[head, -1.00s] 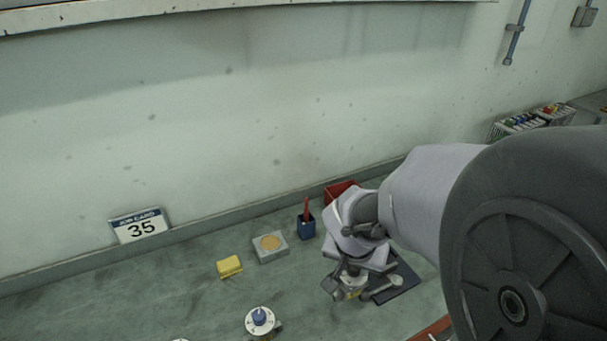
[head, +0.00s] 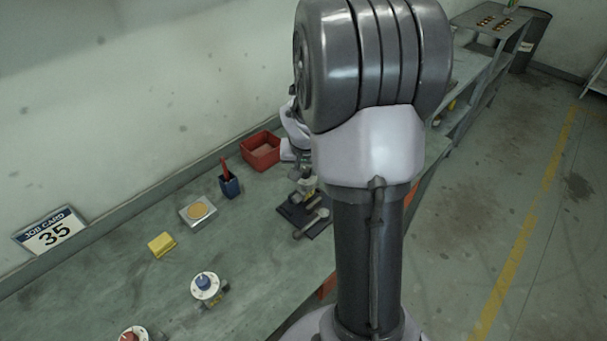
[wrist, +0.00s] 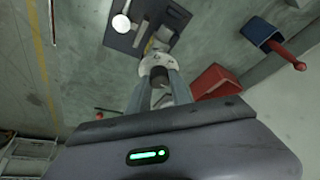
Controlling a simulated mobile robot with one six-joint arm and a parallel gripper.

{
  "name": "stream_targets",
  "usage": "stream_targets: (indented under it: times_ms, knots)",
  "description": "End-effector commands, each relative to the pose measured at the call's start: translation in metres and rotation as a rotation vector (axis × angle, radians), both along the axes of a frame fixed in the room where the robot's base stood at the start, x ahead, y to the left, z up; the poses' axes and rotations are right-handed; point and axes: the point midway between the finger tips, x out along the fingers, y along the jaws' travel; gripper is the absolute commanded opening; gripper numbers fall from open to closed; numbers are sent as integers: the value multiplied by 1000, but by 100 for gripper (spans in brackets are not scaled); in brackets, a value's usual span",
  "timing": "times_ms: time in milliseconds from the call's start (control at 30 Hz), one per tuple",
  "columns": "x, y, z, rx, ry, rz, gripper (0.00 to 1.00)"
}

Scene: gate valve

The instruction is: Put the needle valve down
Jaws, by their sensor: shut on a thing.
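The needle valve (wrist: 158,62), a small piece with a pale round collar and a dark knob, is between the two fingers of my gripper (wrist: 160,84) in the wrist view. My gripper is shut on it. In the head view my gripper (head: 304,178) is partly hidden behind my arm, with the valve (head: 308,187) below it, at the dark mat (head: 290,211). The mat also shows beyond the valve in the wrist view (wrist: 172,12). I cannot tell whether the valve touches the mat.
A pale round-headed tool (head: 318,215) lies on the mat. Open bench lies between.

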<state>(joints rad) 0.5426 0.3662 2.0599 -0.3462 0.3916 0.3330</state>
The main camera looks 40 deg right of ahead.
Motion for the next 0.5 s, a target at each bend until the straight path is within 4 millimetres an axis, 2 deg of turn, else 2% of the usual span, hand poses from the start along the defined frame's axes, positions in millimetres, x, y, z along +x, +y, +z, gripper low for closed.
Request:
stream_targets:
  times_ms: [100,200,500]
  knots:
    - [0,0,-22,1,1,0,0]
    - [0,0,-35,1,1,0,0]
    - [0,0,-35,-1,-1,0,0]
